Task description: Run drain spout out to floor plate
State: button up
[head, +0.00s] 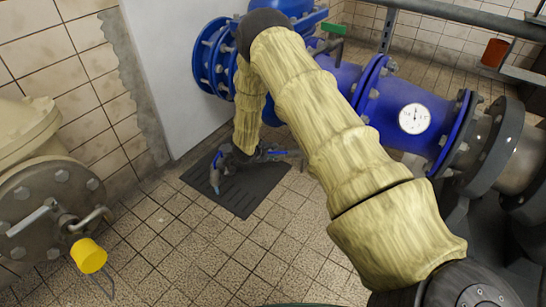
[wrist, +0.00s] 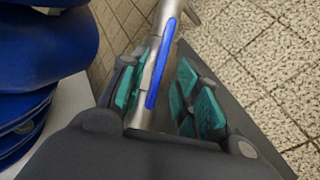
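The floor plate (head: 237,200) is a dark, slotted rectangle on the tiles in the head view. A grey metal drain spout with a blue strip (head: 214,177) shows near its upper left part, just left of my gripper (head: 240,158). In the wrist view the spout (wrist: 148,103) runs between the two teal-padded fingers of my gripper (wrist: 166,95), close against the left pads. A dark gap shows between it and the right pads, so the fingers look open around it. The plate (wrist: 225,65) lies below. Where the spout joins the pipework is hidden behind my arm.
Blue flanged pipework (head: 212,60) with a gauge (head: 413,118) stands behind and right of my arm. A cream valve body (head: 45,190) with a yellow cap (head: 88,255) stands at the left. A white plinth (head: 185,75) is behind the plate. The tiled floor at lower centre is clear.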

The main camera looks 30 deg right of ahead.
aim_at(274, 153)
jog(key=shift+b+x, duration=0.55)
jog(key=shift+x, duration=1.15)
grip_shut()
